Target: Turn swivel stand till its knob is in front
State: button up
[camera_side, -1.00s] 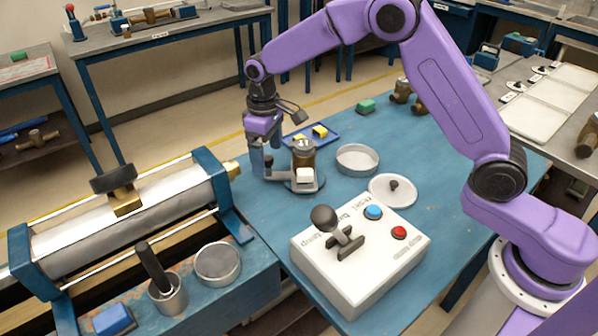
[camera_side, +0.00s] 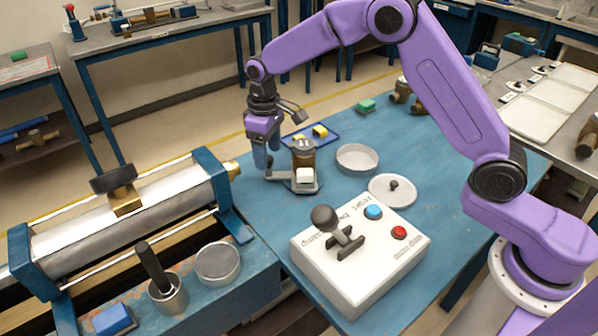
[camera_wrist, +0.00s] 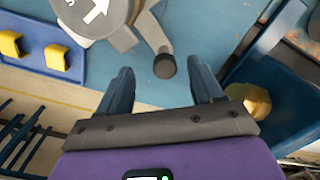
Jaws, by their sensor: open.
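The swivel stand (camera_side: 303,186) has a grey base on the blue bench, with a brown meter body (camera_side: 302,157) and a white block on the near side. In the wrist view, the meter's round top (camera_wrist: 95,14) carries a white arrow. A grey arm of the stand reaches out to a dark round knob (camera_wrist: 164,66). In the side view this arm points left, and the gripper mostly hides the knob. My gripper (camera_wrist: 163,78) is open, with one finger on each side of the knob. Contact cannot be told. It also shows pointing down left of the meter (camera_side: 266,160).
A blue tray with yellow blocks (camera_side: 319,131) lies behind the stand. A grey dish (camera_side: 357,158) and a round lid (camera_side: 392,190) are to its right. The white joystick box (camera_side: 360,259) stands in front. A cylinder bench with a brass nozzle (camera_side: 232,170) is at left.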

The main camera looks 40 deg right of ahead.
jog(key=shift+w+d, duration=0.35)
jog(key=shift+d, duration=0.1)
